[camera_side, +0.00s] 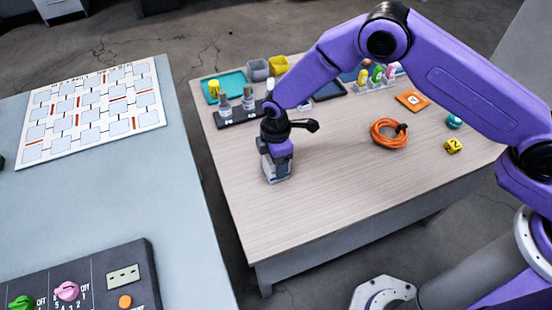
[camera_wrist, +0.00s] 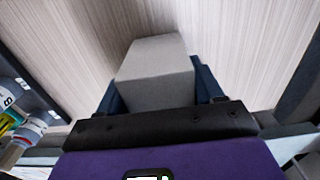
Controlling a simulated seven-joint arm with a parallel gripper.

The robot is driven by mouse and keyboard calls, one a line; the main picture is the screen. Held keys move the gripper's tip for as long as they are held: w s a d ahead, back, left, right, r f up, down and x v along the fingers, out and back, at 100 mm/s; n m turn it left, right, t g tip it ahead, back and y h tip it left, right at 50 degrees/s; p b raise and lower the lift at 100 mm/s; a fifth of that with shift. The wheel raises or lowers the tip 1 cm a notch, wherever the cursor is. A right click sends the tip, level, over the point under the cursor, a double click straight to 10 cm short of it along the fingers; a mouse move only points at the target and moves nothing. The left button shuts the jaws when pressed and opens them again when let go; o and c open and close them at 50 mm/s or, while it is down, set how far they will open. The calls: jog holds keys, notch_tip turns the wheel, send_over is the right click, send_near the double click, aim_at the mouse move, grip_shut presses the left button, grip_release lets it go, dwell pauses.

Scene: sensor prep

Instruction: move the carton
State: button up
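The carton (camera_wrist: 155,72) is a plain grey box in the wrist view, between the two dark blue fingers of my gripper (camera_wrist: 158,85). The fingers lie against its two sides with no visible gap. In the side view my gripper (camera_side: 277,166) points down low over the left part of the wooden table (camera_side: 330,165). The pale lower end of the carton (camera_side: 277,178) shows under it. The gripper hides most of the carton there, and I cannot tell whether its base touches the table.
A dark rack with grey bottles (camera_side: 225,107) stands just behind my gripper. Behind it are a teal tray (camera_side: 236,79) and small bins (camera_side: 258,70). The table's front is clear.

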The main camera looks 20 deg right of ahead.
jog(key=shift+d, duration=10)
jog(key=o, duration=1.1)
jog(key=shift+o, duration=0.3)
notch_tip(320, 180, up, 18)
jog(key=shift+f, duration=0.25)
